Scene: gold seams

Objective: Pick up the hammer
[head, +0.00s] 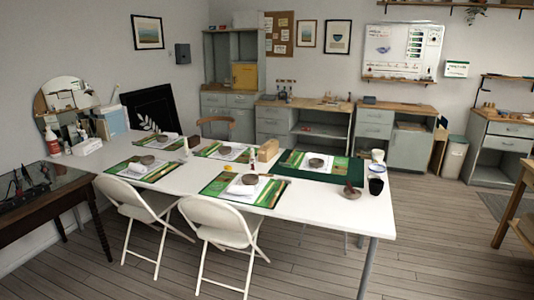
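I cannot make out a hammer anywhere in the head view; things at this distance are too small to tell. A long white table (330,218) stands in the middle with several green place mats (222,188) on it. Bowls, cloths and small tools lie on the mats, too small to name surely. A dark wooden table (62,186) at the left holds black items (22,190) that I cannot identify. Neither of my grippers is in view.
Two white folding chairs (224,221) stand at the table's near side. Grey cabinets (410,146) line the back wall. A wooden bench edge (516,205) shows at the right. The floor (445,245) at the front right is clear.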

